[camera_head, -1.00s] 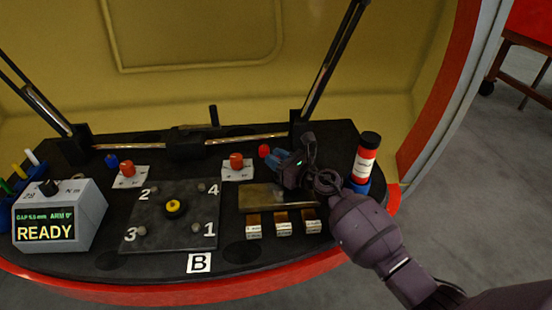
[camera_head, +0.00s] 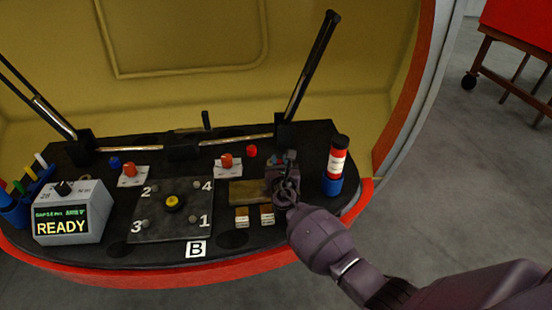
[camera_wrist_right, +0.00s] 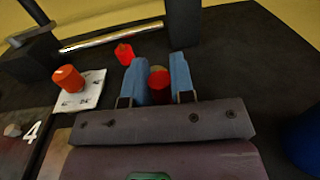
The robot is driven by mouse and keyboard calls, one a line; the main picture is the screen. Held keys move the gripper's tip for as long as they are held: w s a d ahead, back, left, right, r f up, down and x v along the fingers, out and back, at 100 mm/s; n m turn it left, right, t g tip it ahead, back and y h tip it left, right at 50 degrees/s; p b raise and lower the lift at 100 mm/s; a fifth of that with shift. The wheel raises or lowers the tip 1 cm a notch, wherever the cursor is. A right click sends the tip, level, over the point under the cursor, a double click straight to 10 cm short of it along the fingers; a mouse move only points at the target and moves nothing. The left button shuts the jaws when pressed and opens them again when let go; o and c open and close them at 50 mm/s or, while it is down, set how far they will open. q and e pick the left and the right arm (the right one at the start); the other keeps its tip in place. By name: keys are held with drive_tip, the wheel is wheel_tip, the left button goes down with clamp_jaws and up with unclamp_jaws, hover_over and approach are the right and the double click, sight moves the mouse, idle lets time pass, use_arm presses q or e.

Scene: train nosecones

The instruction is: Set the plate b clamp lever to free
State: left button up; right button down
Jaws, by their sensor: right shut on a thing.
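A dark square plate (camera_head: 150,223) with corners numbered 1 to 4 and a yellow-and-black centre lies behind a white B label (camera_head: 196,250). Two orange-red knobs sit on white cards behind it, one at left (camera_head: 127,169) and one at right (camera_head: 226,160). The right knob also shows in the wrist view (camera_wrist_right: 68,78), apart from my gripper. I cannot tell which part is the clamp lever. My right gripper (camera_wrist_right: 159,74) has its blue fingers shut on a red round-topped piece (camera_wrist_right: 158,79). In the head view it (camera_head: 288,165) is right of the right knob. My left gripper is out of view.
A red knob (camera_head: 252,151) stands just left of my right gripper. A READY display box (camera_head: 68,212) is at left. A slanted dark strut (camera_head: 313,65) rises behind. A brass-coloured plate (camera_head: 247,192) lies in front.

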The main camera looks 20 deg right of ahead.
drive_tip(key=m+g+h, duration=0.1)
drive_tip(key=s+m+g+h, duration=0.1)
drive_tip(key=h, duration=0.1)
drive_tip(key=s+m+h, duration=0.1)
drive_tip(key=h, duration=0.1)
drive_tip(key=shift+s+d+m+g, duration=0.15)
drive_tip(key=shift+d+m+g, duration=0.15)
drive_tip(key=shift+m+g, duration=0.1)
drive_tip(key=shift+s+m+g+h, duration=0.55)
drive_tip(key=shift+m+g+h, duration=0.3)
drive_tip(key=shift+g, duration=0.15)
drive_tip(key=shift+s+m+g+h, duration=0.55)
drive_tip(key=shift+m+g+h, duration=0.25)
drive_tip(key=shift+g+h, duration=0.15)
drive_tip(key=shift+s+m+g+h, duration=0.55)
drive_tip(key=shift+m+g+h, duration=0.3)
drive_tip(key=shift+g, duration=0.2)
drive_tip(key=c, duration=1)
unclamp_jaws()
drive_tip(key=shift+a, duration=0.1)
drive_tip(key=shift+s+a, duration=0.2)
drive_tip(key=shift+a, duration=0.2)
drive_tip(key=p+v, duration=0.1)
drive_tip(key=v, duration=0.8)
drive_tip(key=shift+s+a, duration=0.25)
drive_tip(key=shift+a, duration=0.05)
